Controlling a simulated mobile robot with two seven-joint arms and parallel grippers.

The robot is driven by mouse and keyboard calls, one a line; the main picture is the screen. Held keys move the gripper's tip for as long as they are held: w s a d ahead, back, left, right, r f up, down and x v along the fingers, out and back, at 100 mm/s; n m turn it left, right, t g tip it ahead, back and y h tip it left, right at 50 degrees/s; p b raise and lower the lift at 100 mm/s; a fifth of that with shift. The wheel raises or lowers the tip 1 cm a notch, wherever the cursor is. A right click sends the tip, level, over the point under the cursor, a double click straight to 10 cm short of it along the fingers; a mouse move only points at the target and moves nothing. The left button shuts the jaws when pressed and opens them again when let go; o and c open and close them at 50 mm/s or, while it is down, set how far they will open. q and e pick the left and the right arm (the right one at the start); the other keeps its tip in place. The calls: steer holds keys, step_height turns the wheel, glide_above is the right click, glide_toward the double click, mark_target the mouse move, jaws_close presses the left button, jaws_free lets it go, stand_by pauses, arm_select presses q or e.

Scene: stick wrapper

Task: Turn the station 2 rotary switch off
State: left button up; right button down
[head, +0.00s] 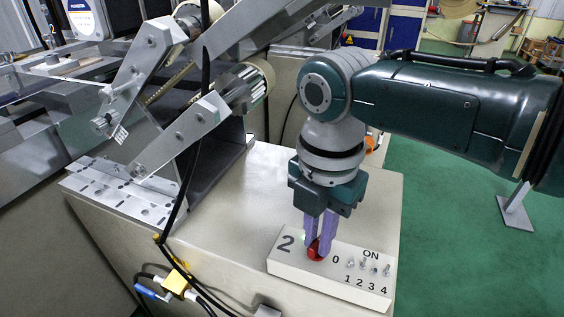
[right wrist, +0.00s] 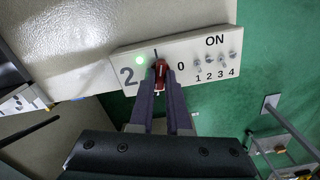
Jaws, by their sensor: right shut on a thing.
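The station 2 control box (head: 283,264) is a pale box on the front corner of the machine cabinet, marked "2", "0" and "ON". Its red rotary switch (head: 316,251) sits between the "2" and the "0". My right gripper (head: 319,243) points down with its purple fingers shut on the red switch. In the right wrist view the switch (right wrist: 160,70) shows between the fingertips, partly hidden by them. A green light (right wrist: 140,59) glows beside the "2". My left gripper is not in view.
Several small toggle switches (head: 363,265) numbered 1 to 4 stand just right of the red switch. Metal machine arms (head: 185,135) and a black cable (head: 176,215) are to the left. The green floor (head: 460,240) at right is mostly open.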

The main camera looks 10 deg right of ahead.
steer(key=m+p, duration=0.1)
steer(key=m, duration=0.2)
steer(key=shift+r+m, duration=0.1)
steer(key=shift+m, duration=0.3)
steer(key=m+p, duration=0.1)
steer(key=m, duration=0.2)
steer(key=shift+m, duration=0.3)
steer(key=m+p, duration=0.1)
steer(key=m, duration=0.2)
steer(key=shift+m, duration=1.9)
